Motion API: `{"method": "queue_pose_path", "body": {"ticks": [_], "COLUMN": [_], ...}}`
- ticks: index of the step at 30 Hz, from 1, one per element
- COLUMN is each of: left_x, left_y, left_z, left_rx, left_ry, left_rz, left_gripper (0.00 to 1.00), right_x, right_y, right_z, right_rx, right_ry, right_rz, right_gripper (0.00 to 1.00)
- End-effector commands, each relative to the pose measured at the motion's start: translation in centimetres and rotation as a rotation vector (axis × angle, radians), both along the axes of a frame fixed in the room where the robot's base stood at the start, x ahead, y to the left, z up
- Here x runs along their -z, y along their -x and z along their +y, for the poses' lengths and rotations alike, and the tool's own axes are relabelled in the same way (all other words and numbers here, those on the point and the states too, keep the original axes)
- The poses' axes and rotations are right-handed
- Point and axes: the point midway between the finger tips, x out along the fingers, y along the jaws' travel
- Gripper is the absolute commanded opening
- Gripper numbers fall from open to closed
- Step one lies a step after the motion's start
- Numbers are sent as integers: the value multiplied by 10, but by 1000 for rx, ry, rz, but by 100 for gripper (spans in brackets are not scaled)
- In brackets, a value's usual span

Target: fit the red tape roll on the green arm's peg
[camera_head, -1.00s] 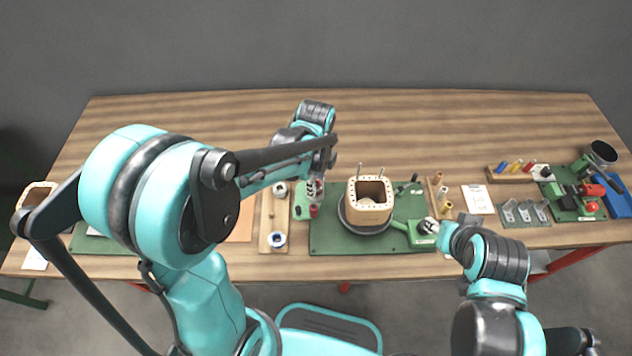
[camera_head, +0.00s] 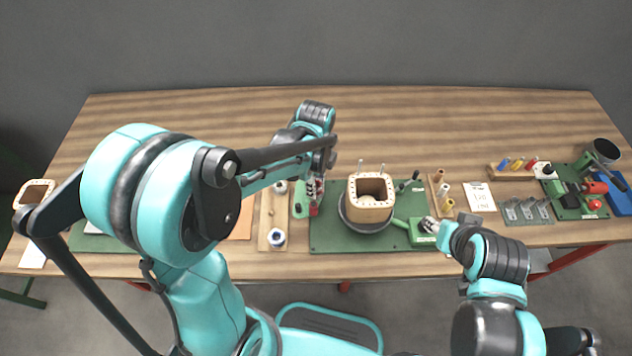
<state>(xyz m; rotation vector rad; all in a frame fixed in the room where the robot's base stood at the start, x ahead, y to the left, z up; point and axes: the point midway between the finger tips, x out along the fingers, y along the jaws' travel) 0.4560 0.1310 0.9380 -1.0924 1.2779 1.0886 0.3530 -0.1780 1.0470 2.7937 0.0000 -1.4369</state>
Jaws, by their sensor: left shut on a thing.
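My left gripper (camera_head: 317,193) points down over the left edge of the middle green mat and is shut on the red tape roll (camera_head: 314,210), of which only a small red part shows. It is right beside a small green stand (camera_head: 300,204). The gripper hides part of that stand, and I cannot make out a peg on it. Another green block with a slanted green bar (camera_head: 420,234) lies at the mat's right edge. My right gripper (camera_head: 431,225) is at this block; its fingers are too small to read.
A wooden square coil former (camera_head: 369,192) with two upright pins stands on a dark round base on the green mat (camera_head: 330,235). A wooden strip with spools (camera_head: 272,215) lies to the left. Coloured rolls (camera_head: 442,190) stand to the right. The table's back is clear.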

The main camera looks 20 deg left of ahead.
Motion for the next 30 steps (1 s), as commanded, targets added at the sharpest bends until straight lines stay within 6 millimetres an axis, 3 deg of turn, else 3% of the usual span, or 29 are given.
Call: {"method": "queue_pose_path", "body": {"ticks": [15,16,18,25,27,30], "left_x": [8,8,8,8,8,8], "left_y": [0,0,0,0,0,0], "left_z": [0,0,0,0,0,0], "left_rx": [0,0,0,0,0,0], "left_ry": [0,0,0,0,0,0], "left_rz": [0,0,0,0,0,0], "left_gripper": [19,41,60,60,77,77], "right_x": [7,7,7,7,7,7], "right_y": [0,0,0,0,0,0], "right_z": [0,0,0,0,0,0], "right_rx": [0,0,0,0,0,0], "right_ry": [0,0,0,0,0,0], "right_rz": [0,0,0,0,0,0], "right_gripper": [40,40,40,40,40,40]}}
